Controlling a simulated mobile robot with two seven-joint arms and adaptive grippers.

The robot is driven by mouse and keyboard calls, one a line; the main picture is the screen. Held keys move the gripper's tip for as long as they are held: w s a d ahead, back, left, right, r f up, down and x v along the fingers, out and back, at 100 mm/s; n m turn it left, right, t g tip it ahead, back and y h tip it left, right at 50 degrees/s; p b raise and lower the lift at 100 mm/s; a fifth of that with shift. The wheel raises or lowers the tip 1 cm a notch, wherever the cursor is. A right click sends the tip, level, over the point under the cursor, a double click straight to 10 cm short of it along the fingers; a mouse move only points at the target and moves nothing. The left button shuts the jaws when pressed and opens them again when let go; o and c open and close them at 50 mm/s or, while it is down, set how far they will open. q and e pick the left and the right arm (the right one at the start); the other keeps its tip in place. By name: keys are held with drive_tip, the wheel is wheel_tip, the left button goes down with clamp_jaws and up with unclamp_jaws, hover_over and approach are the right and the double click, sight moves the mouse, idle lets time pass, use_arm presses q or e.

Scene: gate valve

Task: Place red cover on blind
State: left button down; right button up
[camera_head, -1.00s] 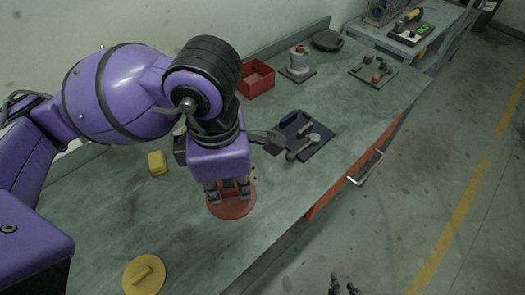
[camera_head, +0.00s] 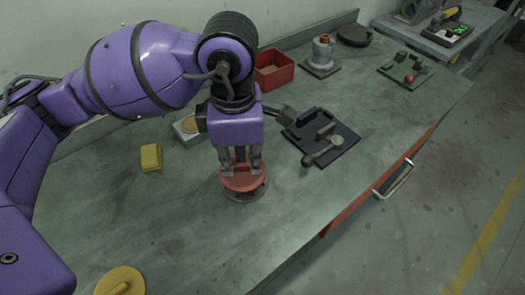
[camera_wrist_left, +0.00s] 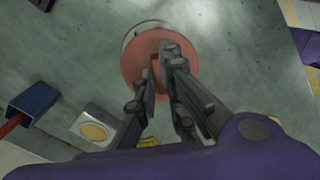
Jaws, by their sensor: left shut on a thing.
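The red cover (camera_head: 243,181) is a round disc with a raised handle. My left gripper (camera_head: 241,165) points down and is shut on that handle; in the left wrist view the fingers (camera_wrist_left: 163,82) close around it on the red cover (camera_wrist_left: 140,78). A grey round flange, seemingly the blind (camera_head: 247,195), stands on the bench directly below the cover. In the wrist view the grey disc (camera_wrist_left: 132,36) shows past one edge of the cover, so the two are slightly off-centre. I cannot tell whether they touch. My right gripper is not in view.
A dark tool tray (camera_head: 340,146) lies right of the gripper. A yellow block (camera_head: 151,158), a yellow cover (camera_head: 120,282) and a red bin (camera_head: 274,70) are also on the bench. The bench is clear in front and to the right of the flange.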

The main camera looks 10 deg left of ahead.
sight(243, 169)
use_arm(q)
drive_tip(key=shift+w+f, duration=0.2)
drive_tip(key=shift+f, duration=0.85)
drive_tip(key=shift+w+f, duration=0.15)
drive_tip(key=shift+f, duration=0.85)
drive_tip(key=shift+f, duration=0.1)
drive_tip(key=shift+f, duration=0.2)
drive_tip(key=c, duration=1.8)
unclamp_jaws()
drive_tip(key=shift+r, duration=0.1)
drive_tip(key=shift+c, duration=0.2)
drive_tip(key=shift+r, duration=0.2)
wheel_tip(243, 169, up, 12)
